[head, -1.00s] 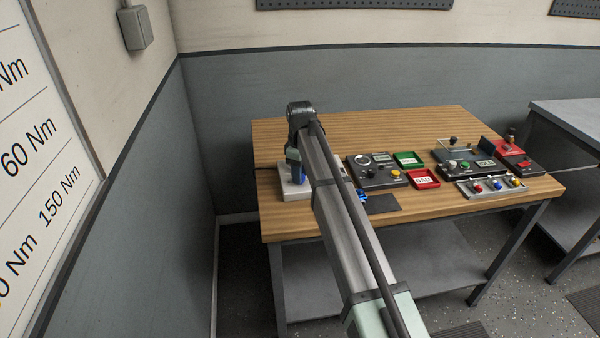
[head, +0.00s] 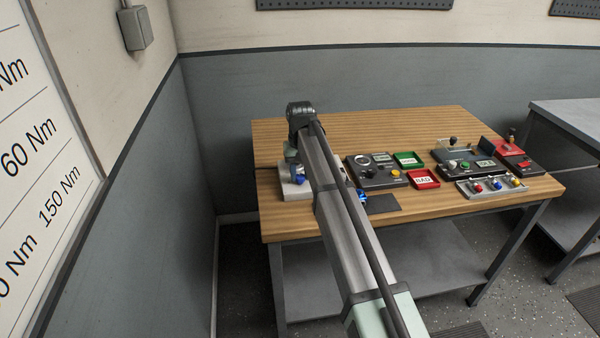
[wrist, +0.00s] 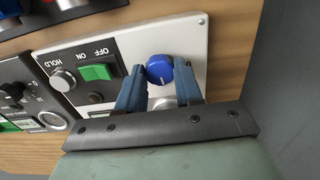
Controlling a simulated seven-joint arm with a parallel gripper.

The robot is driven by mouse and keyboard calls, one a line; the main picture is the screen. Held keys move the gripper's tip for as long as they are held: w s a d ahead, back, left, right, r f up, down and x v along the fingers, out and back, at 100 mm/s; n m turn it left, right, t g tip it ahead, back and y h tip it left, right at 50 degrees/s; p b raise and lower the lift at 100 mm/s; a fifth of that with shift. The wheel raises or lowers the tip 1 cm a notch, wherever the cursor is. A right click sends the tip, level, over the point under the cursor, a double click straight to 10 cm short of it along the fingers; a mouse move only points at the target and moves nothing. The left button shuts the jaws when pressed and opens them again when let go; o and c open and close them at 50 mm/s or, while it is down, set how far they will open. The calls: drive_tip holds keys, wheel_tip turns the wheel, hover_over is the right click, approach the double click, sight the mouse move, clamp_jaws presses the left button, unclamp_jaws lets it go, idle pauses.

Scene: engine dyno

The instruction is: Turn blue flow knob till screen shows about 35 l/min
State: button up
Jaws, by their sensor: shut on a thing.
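The blue flow knob (wrist: 160,69) sits on a white panel (wrist: 190,35) in the wrist view, with a pale pointer mark on its face. My gripper (wrist: 159,73) has its two blue fingers on either side of the knob, shut on it. The white panel (head: 290,193) also shows at the left end of the wooden table in the head view, mostly behind my arm. No flow reading can be made out in either view. A pale round part between the fingers is partly hidden.
Beside the knob are a green OFF/ON switch (wrist: 96,72) and a silver HOLD button (wrist: 62,79). A dark control box (head: 378,178), a green tray (head: 408,160) and a red BAD tray (head: 423,179) stand to the right on the table (head: 350,125). The table's back is clear.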

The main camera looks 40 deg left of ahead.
sight(300, 176)
drive_tip(key=shift+m, duration=2.1)
drive_tip(key=shift+s, duration=0.1)
drive_tip(key=o, duration=1)
drive_tip(key=shift+o, duration=0.2)
wheel_tip(300, 176, up, 14)
drive_tip(key=shift+f, duration=0.1)
idle(0.8)
